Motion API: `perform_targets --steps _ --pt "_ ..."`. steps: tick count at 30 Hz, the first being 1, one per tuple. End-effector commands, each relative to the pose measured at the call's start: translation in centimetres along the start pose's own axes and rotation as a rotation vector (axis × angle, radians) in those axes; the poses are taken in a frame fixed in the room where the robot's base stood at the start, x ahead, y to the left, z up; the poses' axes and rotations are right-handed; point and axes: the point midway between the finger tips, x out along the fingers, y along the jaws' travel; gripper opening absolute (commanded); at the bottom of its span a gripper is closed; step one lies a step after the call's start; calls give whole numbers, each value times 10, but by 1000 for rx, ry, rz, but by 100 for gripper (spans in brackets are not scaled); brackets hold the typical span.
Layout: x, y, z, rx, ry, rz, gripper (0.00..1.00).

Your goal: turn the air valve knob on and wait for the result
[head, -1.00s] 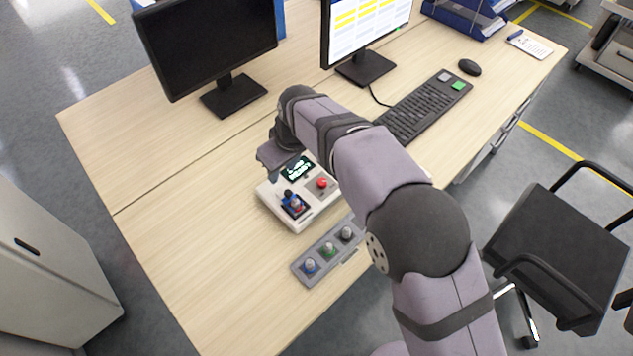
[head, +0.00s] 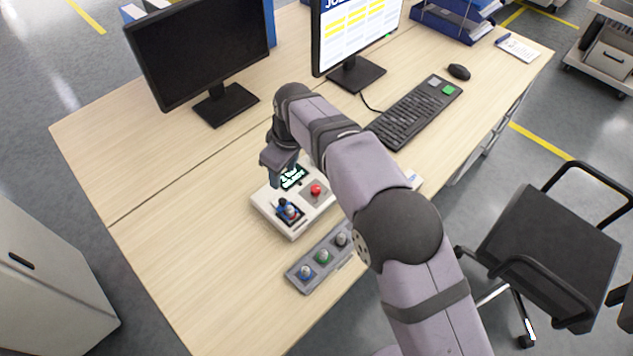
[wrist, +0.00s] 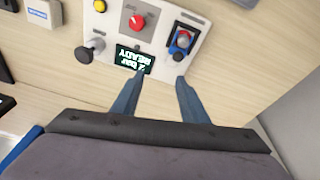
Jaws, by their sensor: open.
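A white control box (head: 271,217) stands on the desk. It carries a red knob (head: 316,189) on a grey plate, a blue-and-black switch with a red-and-grey part (head: 289,211) and a lit display (head: 292,177). In the wrist view the display (wrist: 133,60) reads "2 bar READY", upside down; the red knob (wrist: 137,22) and blue-framed switch (wrist: 183,42) lie beyond it. A black knob (wrist: 90,50) sticks out at the box's left. My gripper (wrist: 157,82) is open and empty, its two fingers apart at the display's edge of the box, touching no control that I can see.
A grey strip with several knobs (head: 302,284) lies in front of the box. A keyboard (head: 415,112), a mouse (head: 459,72) and two monitors (head: 200,55) stand farther back. The desk left of the box is clear. A chair (head: 550,245) stands at the right.

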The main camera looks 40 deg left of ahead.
Motion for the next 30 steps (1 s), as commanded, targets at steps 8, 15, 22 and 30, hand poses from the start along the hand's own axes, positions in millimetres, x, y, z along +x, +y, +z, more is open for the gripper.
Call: perform_targets --steps 8,15,22,30 --pt "2 40 23 -331 -122 -45 40" --pt "2 57 48 -527 -190 -93 40" --pt "1 61 57 -585 -208 -109 40" --pt "10 60 59 -586 -208 -110 40"
